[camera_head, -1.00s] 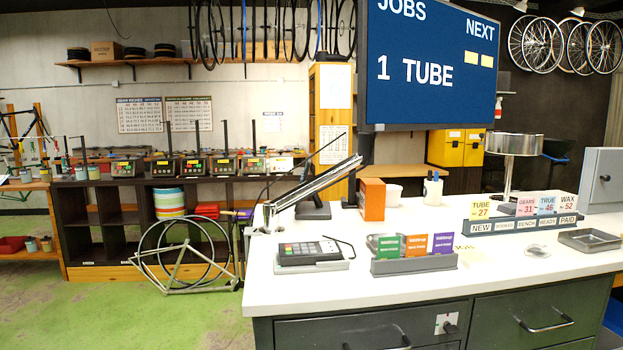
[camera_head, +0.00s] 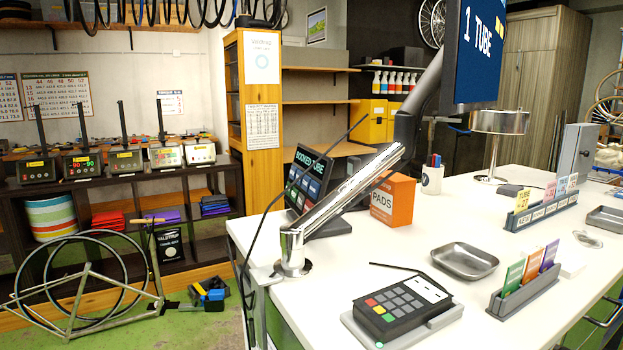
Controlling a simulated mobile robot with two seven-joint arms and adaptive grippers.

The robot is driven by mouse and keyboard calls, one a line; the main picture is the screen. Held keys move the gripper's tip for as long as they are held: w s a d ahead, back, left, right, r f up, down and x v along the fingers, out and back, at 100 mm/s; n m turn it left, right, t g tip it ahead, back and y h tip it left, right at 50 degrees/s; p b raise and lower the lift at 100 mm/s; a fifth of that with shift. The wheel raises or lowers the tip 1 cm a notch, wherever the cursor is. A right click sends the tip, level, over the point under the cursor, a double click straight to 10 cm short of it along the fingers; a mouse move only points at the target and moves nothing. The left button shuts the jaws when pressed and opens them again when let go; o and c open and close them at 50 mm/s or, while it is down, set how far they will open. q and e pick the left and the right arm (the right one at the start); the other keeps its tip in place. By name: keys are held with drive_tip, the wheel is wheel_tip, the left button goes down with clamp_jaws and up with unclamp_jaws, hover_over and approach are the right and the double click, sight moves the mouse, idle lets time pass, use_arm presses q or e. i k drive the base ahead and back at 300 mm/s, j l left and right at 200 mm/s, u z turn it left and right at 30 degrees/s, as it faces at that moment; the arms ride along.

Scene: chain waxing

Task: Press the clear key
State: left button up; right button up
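A dark card terminal (camera_head: 402,307) lies on a grey base near the front edge of the white counter. The key markings are too small to read, so I cannot tell which key is the clear key. Nothing touches the keypad. Neither of my grippers is in view.
A chrome monitor arm (camera_head: 340,200) rises from the counter left of the terminal. A tilted booking screen (camera_head: 308,180), orange PADS box (camera_head: 393,200), metal tray (camera_head: 465,261) and card holder (camera_head: 524,293) stand around. A bicycle frame (camera_head: 90,295) rests on the floor at left.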

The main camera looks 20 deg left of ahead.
sight(309, 204)
drive_tip(key=i+j, duration=0.1)
drive_tip(key=j, duration=0.55)
drive_tip(key=i+j, duration=0.1)
drive_tip(key=j, duration=0.6)
